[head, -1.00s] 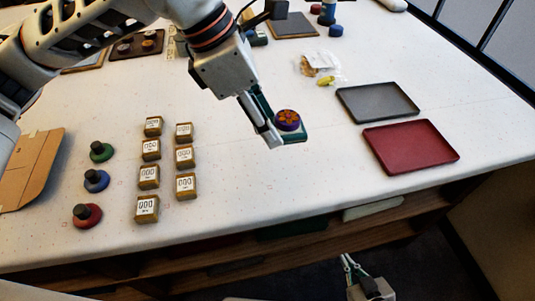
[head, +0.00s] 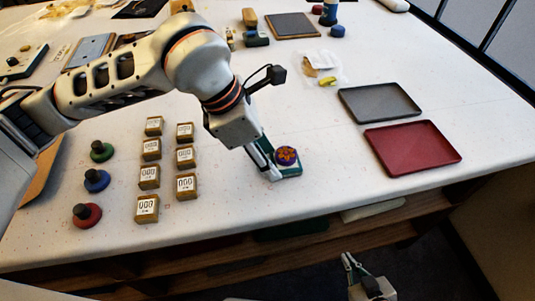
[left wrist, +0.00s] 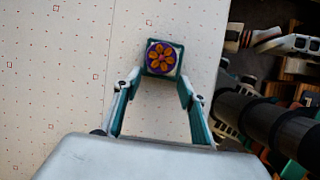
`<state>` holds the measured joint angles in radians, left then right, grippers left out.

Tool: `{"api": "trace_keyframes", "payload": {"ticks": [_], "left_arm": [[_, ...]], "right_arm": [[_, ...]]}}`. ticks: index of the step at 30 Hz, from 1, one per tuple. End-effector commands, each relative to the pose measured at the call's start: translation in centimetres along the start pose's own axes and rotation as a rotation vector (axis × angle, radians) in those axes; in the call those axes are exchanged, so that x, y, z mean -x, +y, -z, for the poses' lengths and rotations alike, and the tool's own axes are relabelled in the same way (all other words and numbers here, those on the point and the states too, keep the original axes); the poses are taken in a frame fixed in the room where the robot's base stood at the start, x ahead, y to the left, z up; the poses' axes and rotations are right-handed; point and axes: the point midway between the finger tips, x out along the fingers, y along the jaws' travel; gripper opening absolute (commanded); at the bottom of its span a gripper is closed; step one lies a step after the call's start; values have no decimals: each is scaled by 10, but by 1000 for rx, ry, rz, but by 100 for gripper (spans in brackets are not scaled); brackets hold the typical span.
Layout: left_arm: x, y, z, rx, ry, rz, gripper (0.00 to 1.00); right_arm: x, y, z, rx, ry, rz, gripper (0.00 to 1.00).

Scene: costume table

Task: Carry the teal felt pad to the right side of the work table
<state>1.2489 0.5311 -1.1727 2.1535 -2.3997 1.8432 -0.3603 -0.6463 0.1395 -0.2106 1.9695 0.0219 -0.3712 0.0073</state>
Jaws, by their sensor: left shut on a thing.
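The teal felt pad (head: 294,170) is at the tips of my left gripper (head: 277,171), with a round purple disc (head: 286,155) bearing an orange flower on top of it. In the left wrist view the pad shows as a teal square rim (left wrist: 149,72) around the disc (left wrist: 161,58), between the fingertips of my left gripper (left wrist: 160,80). The left gripper is shut on the pad, low at the table; whether the pad touches the table is unclear. My right gripper (head: 352,266) is below the table's front edge, empty; its finger opening is too small to judge.
The work table (head: 235,235) has free room in front and right of the pad. A red tray (head: 412,147) and a grey tray (head: 380,102) lie to the right. Several labelled blocks (head: 147,208) and stamps (head: 87,214) stand left. A clear bag (head: 318,66) lies behind.

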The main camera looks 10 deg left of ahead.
Motion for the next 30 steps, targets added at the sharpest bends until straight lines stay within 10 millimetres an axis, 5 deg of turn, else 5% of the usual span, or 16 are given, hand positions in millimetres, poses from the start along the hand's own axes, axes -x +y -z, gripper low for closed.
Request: {"api": "trace_keyframes", "payload": {"ticks": [1,2,4,17,30], "left_arm": [[-1,0,0,0,0,0,19],[-1,0,0,0,0,0,46],[-1,0,0,0,0,0,58],[7,1,-1,-1,-2,-3,58],[89,1,-1,0,-2,-6,58]], "right_arm": [[0,0,-1,0,-1,0,0],[0,0,-1,0,-1,0,0],[0,0,-1,0,-1,0,0],[0,0,0,0,0,-1,0],[0,0,1,-1,1,0,0]]}}
